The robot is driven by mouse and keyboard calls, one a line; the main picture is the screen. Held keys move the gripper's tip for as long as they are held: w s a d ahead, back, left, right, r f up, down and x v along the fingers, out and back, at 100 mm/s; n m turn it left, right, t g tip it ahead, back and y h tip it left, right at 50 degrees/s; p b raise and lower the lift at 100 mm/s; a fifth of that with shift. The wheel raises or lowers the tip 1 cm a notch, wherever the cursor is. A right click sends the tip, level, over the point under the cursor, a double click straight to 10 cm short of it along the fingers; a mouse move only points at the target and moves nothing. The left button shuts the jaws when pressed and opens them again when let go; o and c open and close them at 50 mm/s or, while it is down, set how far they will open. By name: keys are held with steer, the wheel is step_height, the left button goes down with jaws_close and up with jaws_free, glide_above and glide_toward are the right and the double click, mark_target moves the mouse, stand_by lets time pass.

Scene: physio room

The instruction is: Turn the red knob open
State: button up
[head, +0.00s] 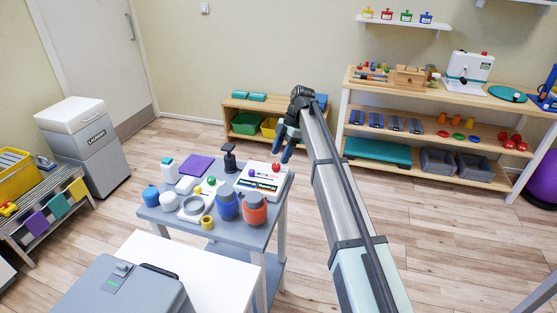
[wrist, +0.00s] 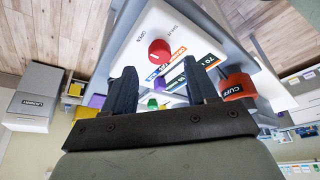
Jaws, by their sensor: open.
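The red knob (wrist: 160,51) is on a white panel (wrist: 190,22) in the wrist view, with "OPEN" lettered beside it and more lettering to its right. In the head view the red knob (head: 276,167) shows small on the white unit (head: 262,181) at the back right of the grey table. My gripper (wrist: 160,68) is open and empty. In the wrist view its two dark fingers stand apart, and the knob appears beyond their tips, roughly centred between them. In the head view my gripper (head: 289,148) hangs above the unit; contact is not visible.
The grey table (head: 171,224) also holds a blue jar (head: 228,207), an orange jar (head: 254,210), a dark pump bottle (head: 230,160) and a purple pad (head: 196,165). These crowd the unit's left and front. A white table (head: 213,277) stands in front.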

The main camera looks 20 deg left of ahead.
steer(key=v, duration=1)
